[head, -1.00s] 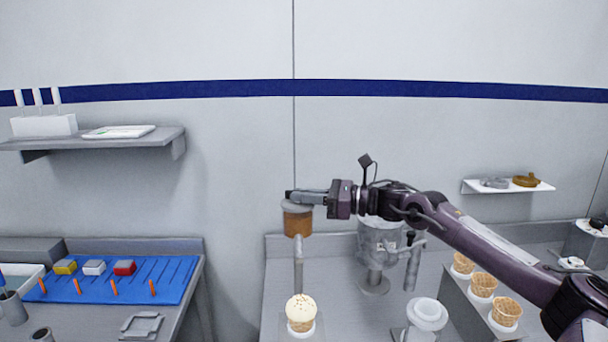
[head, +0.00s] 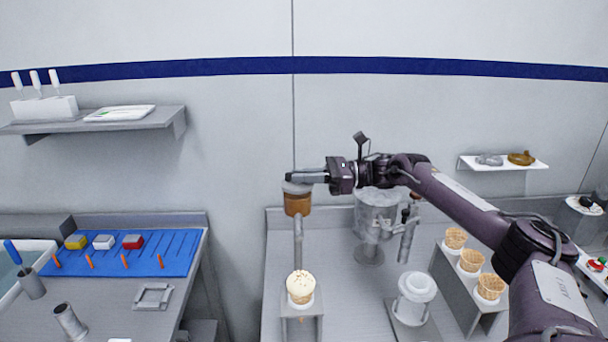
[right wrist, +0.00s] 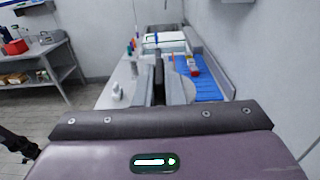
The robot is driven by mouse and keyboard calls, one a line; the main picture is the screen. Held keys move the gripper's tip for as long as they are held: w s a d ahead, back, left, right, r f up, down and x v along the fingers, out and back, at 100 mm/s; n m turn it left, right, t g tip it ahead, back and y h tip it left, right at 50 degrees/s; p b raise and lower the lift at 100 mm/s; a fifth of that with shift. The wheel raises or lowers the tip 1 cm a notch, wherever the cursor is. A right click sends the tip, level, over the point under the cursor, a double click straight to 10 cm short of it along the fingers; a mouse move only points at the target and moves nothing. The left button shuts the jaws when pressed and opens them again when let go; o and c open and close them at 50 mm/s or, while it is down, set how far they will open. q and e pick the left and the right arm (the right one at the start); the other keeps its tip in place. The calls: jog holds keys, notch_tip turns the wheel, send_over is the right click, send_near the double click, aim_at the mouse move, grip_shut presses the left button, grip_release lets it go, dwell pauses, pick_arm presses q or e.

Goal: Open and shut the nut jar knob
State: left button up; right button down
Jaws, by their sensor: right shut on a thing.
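The nut jar (head: 297,204) is a brown cylinder with a grey lid, on top of a grey upright tube at the middle of the head view. My right gripper (head: 306,177) reaches in from the right and is shut at the top of the jar, on its knob. The fingers cover the knob in the head view, so how far it is turned cannot be told. In the right wrist view the fingers (right wrist: 159,90) show around a dark narrow piece. Below the tube, a cone with a pale, speckled scoop (head: 301,287) stands upright on a small stand. My left gripper is out of view.
A clear mixer-like vessel (head: 376,215) stands right of the jar, below my right arm. A white round dispenser (head: 416,290) and several empty waffle cones (head: 470,261) on a rack stand further right. A blue mat (head: 130,254) lies on the left table.

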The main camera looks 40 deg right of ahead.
jog(key=c, duration=1.5)
grip_release()
jog(key=shift+d, duration=0.1)
jog(key=shift+s+d+f+b, duration=0.1)
jog(key=shift+s+d+b, duration=0.1)
jog(key=shift+d+b, duration=0.15)
jog(key=b+v, duration=0.2)
jog(key=v, duration=0.5)
